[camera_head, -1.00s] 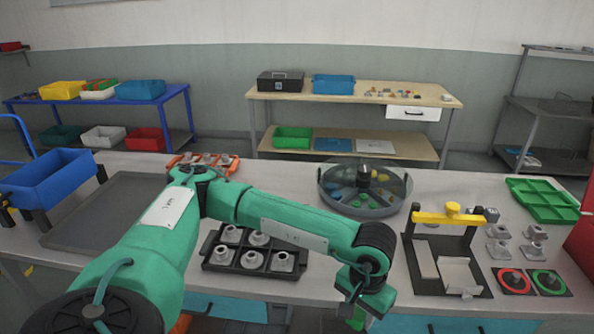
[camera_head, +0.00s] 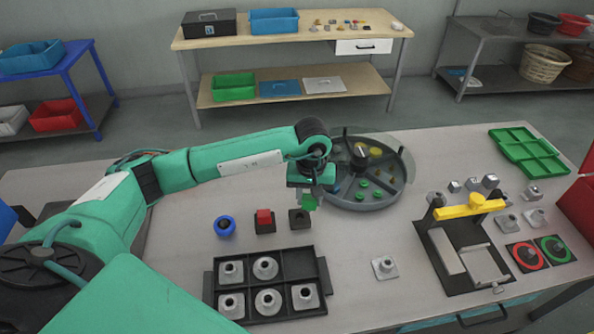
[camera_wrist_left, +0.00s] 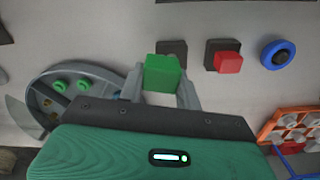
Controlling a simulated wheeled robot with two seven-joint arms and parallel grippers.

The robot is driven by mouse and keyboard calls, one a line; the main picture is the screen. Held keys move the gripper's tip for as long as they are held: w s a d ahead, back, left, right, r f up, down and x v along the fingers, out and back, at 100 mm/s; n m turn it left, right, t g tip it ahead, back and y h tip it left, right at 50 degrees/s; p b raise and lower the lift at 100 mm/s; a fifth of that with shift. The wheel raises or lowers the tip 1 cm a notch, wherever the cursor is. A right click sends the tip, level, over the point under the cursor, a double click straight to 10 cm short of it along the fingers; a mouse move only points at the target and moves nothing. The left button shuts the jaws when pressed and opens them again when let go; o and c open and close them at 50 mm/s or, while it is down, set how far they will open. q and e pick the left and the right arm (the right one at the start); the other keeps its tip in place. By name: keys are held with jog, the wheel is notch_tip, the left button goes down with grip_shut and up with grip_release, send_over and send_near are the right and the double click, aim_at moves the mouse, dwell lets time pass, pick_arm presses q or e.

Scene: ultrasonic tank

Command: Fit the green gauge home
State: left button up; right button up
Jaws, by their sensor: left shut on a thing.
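My left gripper (camera_head: 307,194) is shut on the green gauge (camera_head: 306,203), a green block. In the left wrist view the green gauge (camera_wrist_left: 162,73) sits between the two grey fingers. A small dark square base (camera_head: 300,219) stands on the bench just below and in front of it; in the wrist view this base (camera_wrist_left: 172,47) is partly hidden behind the gauge. Whether gauge and base touch I cannot tell. A red block (camera_head: 263,216) sits on a similar dark base to the left. A blue ring-shaped piece (camera_head: 225,225) lies further left. My right gripper is out of view.
A round divided tray (camera_head: 384,198) with green and yellow pieces stands close to the right of the gripper. A black rack (camera_head: 285,254) of grey parts is in front. A yellow-barred fixture (camera_head: 468,208) is at right. The bench between rack and fixture is mostly clear.

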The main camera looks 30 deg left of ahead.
pick_arm(q)
jog(key=a+f+n, duration=0.1)
jog(key=w+a+f+n, duration=0.1)
jog(key=f, duration=0.1)
jog(key=a+f+p, duration=0.1)
jog(key=f, duration=0.1)
jog(key=shift+w+a+f+n, duration=0.2)
jog(key=shift+a+n, duration=0.2)
jog(key=shift+f, duration=0.45)
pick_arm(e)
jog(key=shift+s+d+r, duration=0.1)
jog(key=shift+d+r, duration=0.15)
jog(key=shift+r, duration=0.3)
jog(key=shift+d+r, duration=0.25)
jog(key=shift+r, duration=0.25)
pick_arm(q)
jog(key=shift+f+b, duration=0.1)
jog(key=shift+b, duration=0.3)
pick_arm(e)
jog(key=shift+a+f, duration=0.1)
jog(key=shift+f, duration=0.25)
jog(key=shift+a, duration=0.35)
